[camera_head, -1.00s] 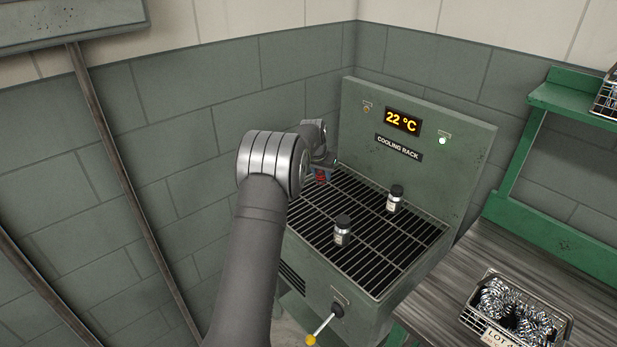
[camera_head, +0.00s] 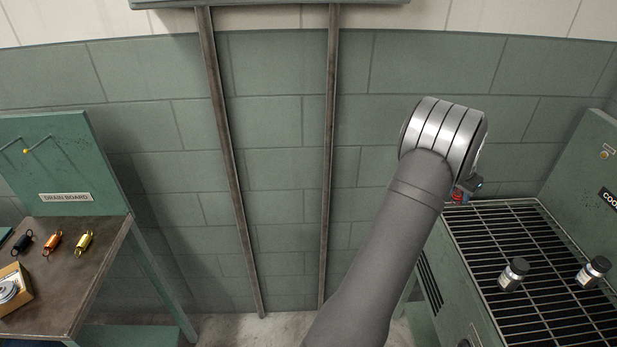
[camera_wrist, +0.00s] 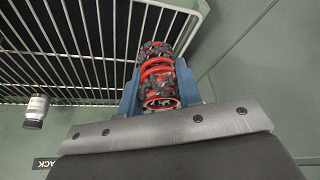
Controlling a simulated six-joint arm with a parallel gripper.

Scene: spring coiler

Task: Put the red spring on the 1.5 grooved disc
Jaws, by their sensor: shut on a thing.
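My gripper (camera_wrist: 165,98) is shut on the red spring (camera_wrist: 158,68), which has dark grey mottled patches, in the wrist view. Its blue fingers stand on either side of the spring. In the head view my gripper (camera_head: 467,189) is mostly behind my arm at the left edge of the cooling rack, with a bit of red showing. I cannot make out a disc marked 1.5. A cardboard box (camera_head: 22,308) holding grey discs (camera_head: 7,290) is cut off at the left edge; no marking is readable on them.
The cooling rack (camera_head: 495,235) at the right bears two dark-capped bottles (camera_head: 513,273) (camera_head: 592,271). The drain board table (camera_head: 75,290) at the left bears black (camera_head: 22,242), orange (camera_head: 52,242) and yellow (camera_head: 84,243) springs. Open floor lies between the two.

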